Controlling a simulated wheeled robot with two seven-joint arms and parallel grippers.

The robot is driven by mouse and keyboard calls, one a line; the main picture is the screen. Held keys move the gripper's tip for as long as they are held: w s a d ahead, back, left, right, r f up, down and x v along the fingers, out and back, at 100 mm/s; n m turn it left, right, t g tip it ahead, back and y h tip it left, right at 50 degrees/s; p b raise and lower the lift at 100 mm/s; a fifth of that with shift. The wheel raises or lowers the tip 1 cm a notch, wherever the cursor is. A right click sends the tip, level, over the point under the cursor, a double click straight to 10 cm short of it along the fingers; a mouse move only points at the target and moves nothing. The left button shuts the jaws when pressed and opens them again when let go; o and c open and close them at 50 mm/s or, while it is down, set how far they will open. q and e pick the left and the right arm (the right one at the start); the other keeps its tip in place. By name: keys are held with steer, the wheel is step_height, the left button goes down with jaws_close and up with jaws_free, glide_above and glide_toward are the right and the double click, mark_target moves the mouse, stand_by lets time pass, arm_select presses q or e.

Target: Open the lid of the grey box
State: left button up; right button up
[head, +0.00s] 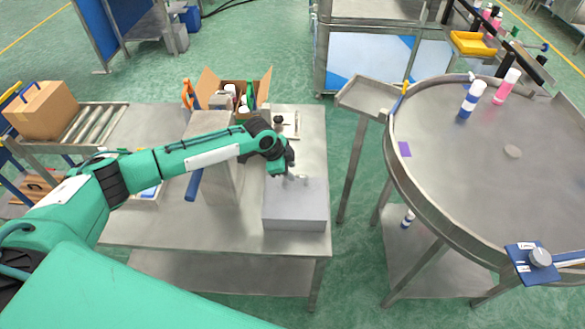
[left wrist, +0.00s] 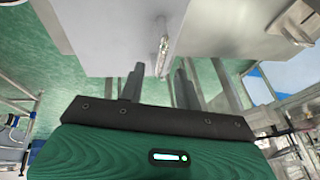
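The grey box (head: 294,212) sits at the right front of the steel table, and its lid appears closed. A small metal handle shows on the box's back part in the head view, just under my left gripper (head: 290,172). In the left wrist view a thin metal handle (left wrist: 162,52) stands out from a pale surface. My left gripper's two dark fingers (left wrist: 160,85) are apart there, with the handle's end in line with the gap between them. I cannot tell whether they touch it. My right gripper is not in view.
The steel table (head: 170,225) bears an open cardboard box (head: 237,100) at the back. A grey machine block (head: 213,150) stands left of the grey box. A round steel table (head: 480,170) with bottles is at the right, across a floor gap.

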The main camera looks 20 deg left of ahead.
mark_target(295, 193)
arm_select(q)
steer(key=shift+x, duration=1.3)
jaws_close()
